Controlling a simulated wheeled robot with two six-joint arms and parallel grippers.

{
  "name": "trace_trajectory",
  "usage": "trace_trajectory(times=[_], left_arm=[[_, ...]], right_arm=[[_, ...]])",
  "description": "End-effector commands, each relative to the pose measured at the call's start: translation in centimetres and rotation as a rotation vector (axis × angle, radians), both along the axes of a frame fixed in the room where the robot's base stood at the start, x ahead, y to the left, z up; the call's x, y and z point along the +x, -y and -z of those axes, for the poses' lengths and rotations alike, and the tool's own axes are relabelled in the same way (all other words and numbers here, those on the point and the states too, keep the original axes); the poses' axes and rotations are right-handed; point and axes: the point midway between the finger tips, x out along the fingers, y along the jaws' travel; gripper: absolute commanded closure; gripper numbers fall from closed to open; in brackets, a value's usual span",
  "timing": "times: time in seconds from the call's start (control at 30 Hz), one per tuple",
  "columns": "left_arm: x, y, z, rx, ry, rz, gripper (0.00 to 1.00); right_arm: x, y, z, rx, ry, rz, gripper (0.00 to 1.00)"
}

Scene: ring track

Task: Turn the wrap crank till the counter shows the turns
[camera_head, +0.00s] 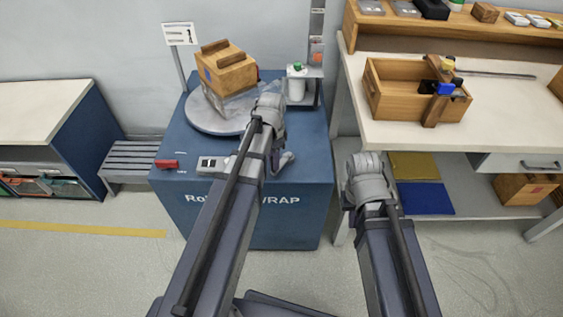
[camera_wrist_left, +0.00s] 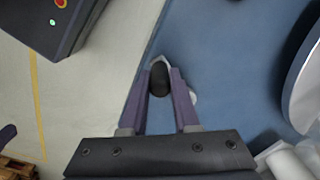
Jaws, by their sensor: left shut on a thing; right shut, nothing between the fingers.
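The blue wrap machine (camera_head: 240,215) stands at the centre left of the head view, with a grey round turntable (camera_head: 205,122) on top. A wooden crate (camera_head: 228,70) sits tilted in the picture on the turntable, its lower part covered by clear film. A small white panel with dark windows (camera_head: 212,163) lies on the machine's front edge; its figures are too small to read. In the left wrist view my left gripper (camera_wrist_left: 162,84) is shut on a black crank knob (camera_wrist_left: 159,78). In the head view my left arm hides most of the crank. My right gripper is hidden behind my right arm.
A white sign reading 1 (camera_head: 180,34) stands on a pole behind the machine. A red block (camera_head: 167,164) lies at the left front edge. A white container (camera_head: 297,82) stands at the right rear. A bench (camera_head: 410,135) with a wooden tray (camera_head: 388,95) is on the right.

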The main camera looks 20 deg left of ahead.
Motion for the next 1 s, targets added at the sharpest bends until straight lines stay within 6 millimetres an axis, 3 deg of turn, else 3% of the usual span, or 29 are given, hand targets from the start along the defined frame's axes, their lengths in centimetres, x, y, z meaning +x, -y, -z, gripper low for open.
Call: trace_trajectory(times=[0.6, 1.0], left_arm=[[3.2, -4.6, 0.0, 0.006, 0.001, 0.578, 1.00], [5.4, -5.8, 0.0, 0.005, 0.003, 0.873, 1.00]], right_arm=[[0.0, 0.0, 0.0, 0.000, 0.000, 0.000, 1.00], [0.0, 0.0, 0.0, 0.000, 0.000, 0.000, 1.00]])
